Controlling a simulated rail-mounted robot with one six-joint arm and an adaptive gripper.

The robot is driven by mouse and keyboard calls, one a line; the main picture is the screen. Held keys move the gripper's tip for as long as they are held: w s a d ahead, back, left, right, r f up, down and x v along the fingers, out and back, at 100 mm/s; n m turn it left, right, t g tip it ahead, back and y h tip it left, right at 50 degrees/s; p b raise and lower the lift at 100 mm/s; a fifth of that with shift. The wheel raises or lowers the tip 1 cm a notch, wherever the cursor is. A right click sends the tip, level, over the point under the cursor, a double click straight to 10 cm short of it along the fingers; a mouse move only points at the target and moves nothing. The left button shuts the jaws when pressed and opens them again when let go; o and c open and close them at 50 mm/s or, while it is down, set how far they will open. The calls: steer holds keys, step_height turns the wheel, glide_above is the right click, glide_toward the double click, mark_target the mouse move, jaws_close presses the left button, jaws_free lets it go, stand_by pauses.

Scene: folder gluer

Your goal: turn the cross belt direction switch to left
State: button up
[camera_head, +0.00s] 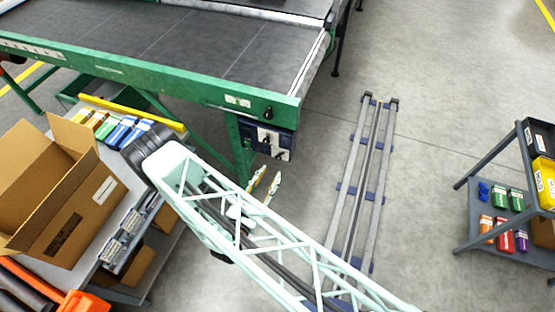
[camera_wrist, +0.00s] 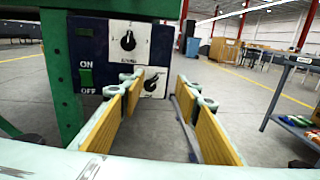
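A dark control box (camera_wrist: 92,55) hangs under the green conveyor; it also shows in the head view (camera_head: 254,134). Its light plate carries an upper black rotary knob (camera_wrist: 128,41) and a lower black rotary knob (camera_wrist: 151,82), with a green ON/OFF switch (camera_wrist: 85,77) to their left. The labels by the knobs are too small to read, so I cannot tell which one is the cross belt direction switch. My gripper (camera_wrist: 160,88) is open and empty, its yellow-padded fingers spread in front of the box. The left finger overlaps the plate's lower edge. In the head view, my gripper (camera_head: 266,183) is below the box.
The green conveyor (camera_head: 150,80) is above and behind, with a green leg (camera_head: 240,150) beside the box. A table with an open carton (camera_head: 95,195) stands left. Metal rails (camera_head: 365,180) lie on the floor to the right. A shelf cart (camera_head: 490,240) stands far right.

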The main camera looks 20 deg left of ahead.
mark_target(278, 158)
steer(key=shift+s+a+f+n+y, duration=0.15)
steer(key=shift+s+f+n+y, duration=0.2)
steer(key=shift+f, duration=0.3)
steer(key=shift+s+a+f+n+y, duration=0.2)
steer(key=shift+s+f+y, duration=0.1)
steer(key=shift+s+f, duration=0.3)
steer(key=shift+s+a+f+n+y, duration=0.15)
steer(key=shift+s+f+n+y, duration=0.15)
steer(key=shift+f, duration=0.4)
steer(key=shift+w, duration=0.1)
steer(key=shift+w+d+b, duration=0.15)
steer(key=shift+w+d, duration=0.05)
steer(key=shift+w, duration=2.05)
steer(key=shift+w+d+b, duration=0.15)
steer(key=shift+w, duration=2.1)
steer(key=shift+w+d+b, duration=0.15)
steer(key=shift+w+d, duration=0.05)
steer(key=shift+w, duration=2.05)
steer(key=c, duration=0.8)
